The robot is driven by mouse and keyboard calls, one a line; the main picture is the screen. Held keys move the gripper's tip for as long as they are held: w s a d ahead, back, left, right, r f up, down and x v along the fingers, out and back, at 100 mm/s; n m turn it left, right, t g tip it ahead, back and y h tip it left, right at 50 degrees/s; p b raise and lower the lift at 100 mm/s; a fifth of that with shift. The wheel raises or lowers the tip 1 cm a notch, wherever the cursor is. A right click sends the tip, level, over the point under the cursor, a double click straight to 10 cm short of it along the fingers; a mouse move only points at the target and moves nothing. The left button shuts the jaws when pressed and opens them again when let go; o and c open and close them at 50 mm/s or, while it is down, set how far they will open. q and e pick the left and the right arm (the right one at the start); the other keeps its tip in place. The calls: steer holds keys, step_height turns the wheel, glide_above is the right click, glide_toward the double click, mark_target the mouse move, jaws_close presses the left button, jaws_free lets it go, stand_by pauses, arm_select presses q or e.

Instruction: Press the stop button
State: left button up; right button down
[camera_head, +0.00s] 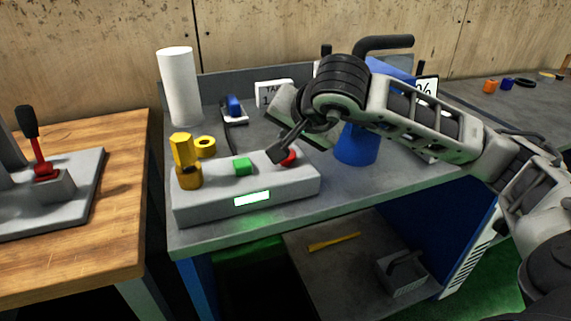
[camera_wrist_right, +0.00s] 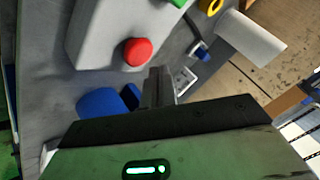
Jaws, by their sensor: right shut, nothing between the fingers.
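The control box (camera_head: 218,200) is a light grey block on the grey bench. On its top are a red button (camera_head: 290,158) at the right, a green button (camera_head: 242,167) in the middle and a yellow knob-like part at the left. My right gripper (camera_head: 273,156) is shut and empty, its tips close to the red button in the head view. In the right wrist view the red button (camera_wrist_right: 137,52) is whole and uncovered, left of the fingers (camera_wrist_right: 158,76). I cannot tell whether the tips touch it. My left gripper is not in view.
A blue funnel-shaped object (camera_head: 357,147) stands just right of the box, under my right arm. A white cylinder (camera_head: 179,86) and yellow ring (camera_head: 205,146) are behind the box. A wooden table (camera_head: 120,190) with a red-and-black lever (camera_head: 43,160) is at the left.

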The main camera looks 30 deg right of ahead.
steer(key=shift+f, duration=0.4)
stand_by(1.6)
steer(key=shift+f+b, duration=0.4)
steer(key=shift+b, duration=0.35)
steer(key=shift+f+b, duration=0.6)
stand_by(0.6)
steer(key=shift+r, duration=0.1)
steer(key=shift+r+p, duration=0.6)
steer(key=shift+r, duration=0.3)
